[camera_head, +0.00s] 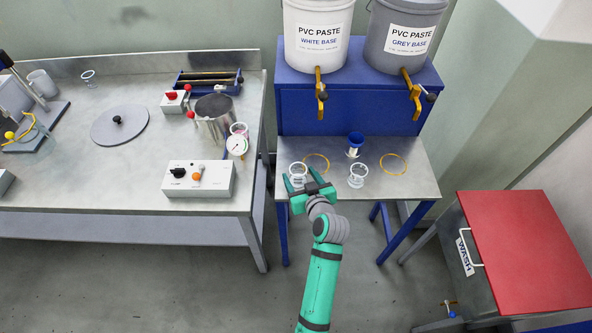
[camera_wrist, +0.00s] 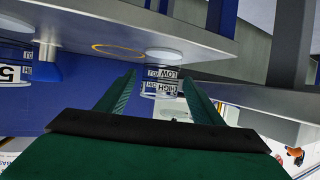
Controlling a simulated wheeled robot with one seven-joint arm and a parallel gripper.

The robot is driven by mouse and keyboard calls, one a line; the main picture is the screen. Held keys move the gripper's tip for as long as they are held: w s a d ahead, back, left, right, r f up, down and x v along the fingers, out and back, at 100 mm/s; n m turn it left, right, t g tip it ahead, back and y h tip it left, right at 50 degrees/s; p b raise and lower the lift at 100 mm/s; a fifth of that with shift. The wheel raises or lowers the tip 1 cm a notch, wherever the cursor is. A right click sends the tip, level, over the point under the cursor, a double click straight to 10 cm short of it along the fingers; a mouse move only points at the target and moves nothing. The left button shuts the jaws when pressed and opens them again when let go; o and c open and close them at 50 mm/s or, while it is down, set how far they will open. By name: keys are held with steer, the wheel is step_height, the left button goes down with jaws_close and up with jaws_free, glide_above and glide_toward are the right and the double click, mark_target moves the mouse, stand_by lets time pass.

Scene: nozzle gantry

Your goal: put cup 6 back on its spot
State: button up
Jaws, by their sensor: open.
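A clear cup (camera_head: 298,170) with a white rim stands near the left front edge of the metal stand, just left of a yellow ring (camera_head: 316,162). My gripper (camera_head: 298,179) is open, with its fingers to either side of this cup. In the upside-down wrist view, the cup (camera_wrist: 163,73) shows between the fingertips (camera_wrist: 160,78) with HIGH and LOW marks; its number is hidden. I cannot tell how deep it sits between the fingers. A second clear cup (camera_head: 357,175) stands to the right; its label in the wrist view (camera_wrist: 14,73) reads 5.
Two taps (camera_head: 320,92) (camera_head: 412,96) hang from paste buckets above. A workbench (camera_head: 70,180) is at left, a red-lidded wash box (camera_head: 525,245) at right.

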mark_target(301, 178)
steer(key=v, duration=0.6)
steer(key=s+f+m+h, duration=0.2)
steer(key=s+f, duration=0.2)
steer(key=s, duration=0.6)
steer(key=s+f+m+h, duration=0.2)
steer(key=s+f, duration=0.2)
steer(key=s, duration=0.6)
steer(key=s+a+r+t, duration=0.1)
steer(key=s+r, duration=0.3)
steer(key=s, duration=0.5)
steer(key=s+a+r+t, duration=0.1)
steer(key=s+a+r, duration=0.1)
steer(key=s+r, duration=0.3)
steer(key=s, duration=0.4)
steer(key=shift+s+r+t, duration=0.2)
steer(key=shift+t, duration=0.1)
steer(key=shift+w, duration=0.1)
